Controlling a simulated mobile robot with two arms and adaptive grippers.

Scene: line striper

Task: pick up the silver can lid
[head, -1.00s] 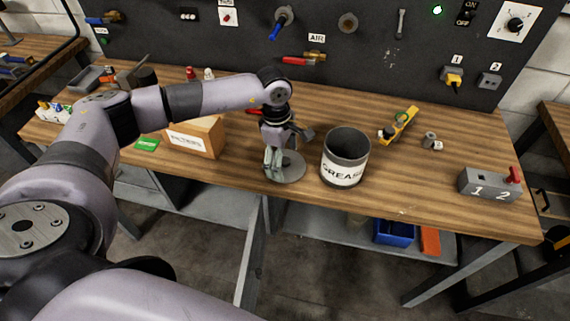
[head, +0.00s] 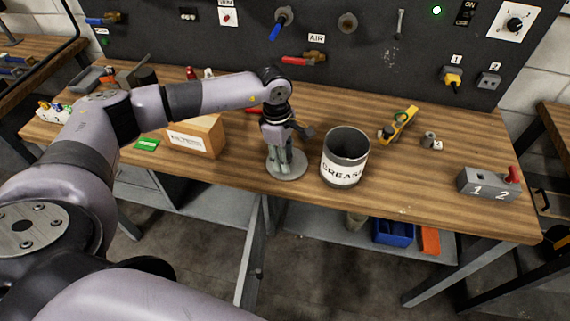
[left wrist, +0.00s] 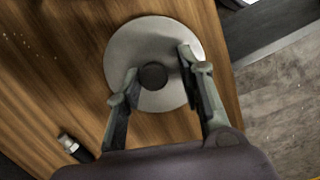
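The silver can lid (head: 291,171) is a flat grey disc lying on the wooden workbench, just left of the open grease can (head: 345,157). In the left wrist view the lid (left wrist: 128,48) shows a dark round knob (left wrist: 153,76) at its middle. My left gripper (head: 280,170) points down over the lid. In the left wrist view its two fingers (left wrist: 155,72) are apart, one on each side of the knob, with a gap visible. Whether the fingertips touch the lid I cannot tell. My right gripper is not in view.
A cardboard box (head: 196,137) stands left of the gripper. A yellow level-like tool (head: 399,124) and a grey switch box (head: 488,184) lie to the right. The black panel (head: 350,50) with valves rises behind. The bench's front edge is close to the lid.

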